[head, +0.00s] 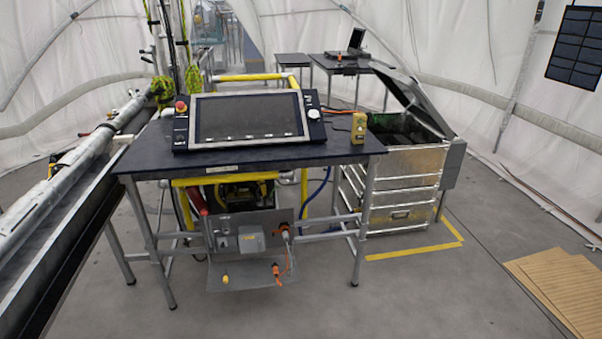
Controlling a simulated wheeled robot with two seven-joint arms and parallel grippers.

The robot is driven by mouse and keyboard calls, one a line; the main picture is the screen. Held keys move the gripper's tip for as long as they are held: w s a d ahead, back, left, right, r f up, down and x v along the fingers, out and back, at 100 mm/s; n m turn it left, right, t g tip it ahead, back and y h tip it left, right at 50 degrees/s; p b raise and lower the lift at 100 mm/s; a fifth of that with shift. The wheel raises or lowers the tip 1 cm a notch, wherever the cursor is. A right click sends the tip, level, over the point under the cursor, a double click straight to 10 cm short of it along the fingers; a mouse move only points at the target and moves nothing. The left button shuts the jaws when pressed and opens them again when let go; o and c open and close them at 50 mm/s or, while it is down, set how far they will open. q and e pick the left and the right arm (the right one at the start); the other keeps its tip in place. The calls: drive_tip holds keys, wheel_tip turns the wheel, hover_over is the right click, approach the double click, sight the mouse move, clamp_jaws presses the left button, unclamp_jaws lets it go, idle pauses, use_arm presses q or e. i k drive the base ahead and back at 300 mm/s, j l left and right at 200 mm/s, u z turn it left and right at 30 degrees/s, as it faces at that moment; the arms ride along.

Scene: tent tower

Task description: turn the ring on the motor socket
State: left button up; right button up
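A grey metal panel (226,261) hangs below the black table. It carries a grey box (251,241) and, at its upper right, a white and orange connector (285,232) with an orange cable running down. A yellow plug (225,279) and an orange plug (276,271) sit lower on the panel. I cannot tell which fitting is the motor socket; no label is readable and no ring can be made out at this size. Neither of my grippers is in view.
The black table (345,150) stands over the panel, its legs and crossbar around it. A console (248,120) and a yellow handheld device (359,128) are on top. An open metal chest (405,175) stands right. A long trough (60,230) runs left. The front floor is clear.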

sight(285, 227)
drive_tip(key=i+l+z, duration=0.1)
drive_tip(key=i, duration=1)
drive_tip(key=i+l, duration=0.25)
drive_tip(key=i, duration=0.9)
drive_tip(key=i+l+u, duration=0.1)
drive_tip(key=u, duration=0.45)
drive_tip(key=i+l, duration=0.05)
drive_tip(key=i, duration=0.05)
